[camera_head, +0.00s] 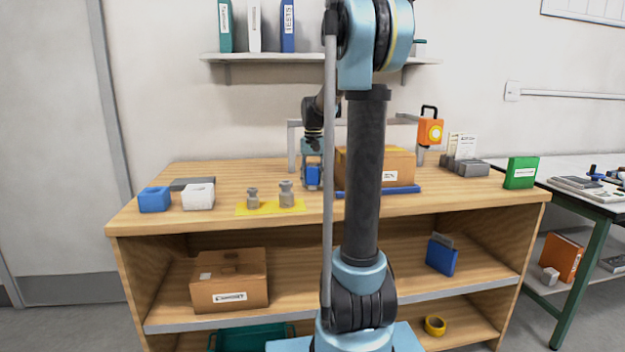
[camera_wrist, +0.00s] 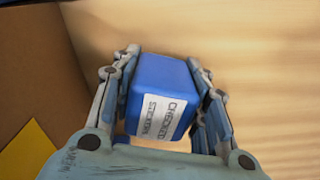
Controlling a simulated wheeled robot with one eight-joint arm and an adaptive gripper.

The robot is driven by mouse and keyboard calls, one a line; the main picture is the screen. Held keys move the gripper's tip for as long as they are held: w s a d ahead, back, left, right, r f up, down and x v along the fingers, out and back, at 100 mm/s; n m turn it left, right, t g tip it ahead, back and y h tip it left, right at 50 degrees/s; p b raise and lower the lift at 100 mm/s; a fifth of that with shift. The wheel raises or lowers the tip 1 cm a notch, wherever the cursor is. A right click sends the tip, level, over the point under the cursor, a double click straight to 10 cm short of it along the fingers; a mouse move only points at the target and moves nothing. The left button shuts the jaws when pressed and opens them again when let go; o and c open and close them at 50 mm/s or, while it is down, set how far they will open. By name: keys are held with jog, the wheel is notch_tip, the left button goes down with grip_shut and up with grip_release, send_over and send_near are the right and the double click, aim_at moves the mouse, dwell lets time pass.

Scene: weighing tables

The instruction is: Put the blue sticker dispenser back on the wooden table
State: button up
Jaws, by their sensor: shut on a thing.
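The blue sticker dispenser (camera_wrist: 165,80) is a blue block with a white label reading "CHECKED STICKER" in the wrist view. My gripper (camera_head: 312,168) is shut on it, with a finger on each side. In the head view the dispenser (camera_head: 313,177) is upright in my gripper, low over the wooden table (camera_head: 225,171), left of a cardboard box. I cannot tell if its bottom touches the tabletop.
The cardboard box (camera_head: 397,166) stands close right of the dispenser, with a blue bar (camera_head: 400,190) in front. Two grey weights (camera_head: 287,195) stand on a yellow mat (camera_head: 270,208) to the left. A blue block (camera_head: 154,199) and a white block (camera_head: 198,196) are farther left.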

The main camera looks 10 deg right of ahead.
jog(key=o, duration=1)
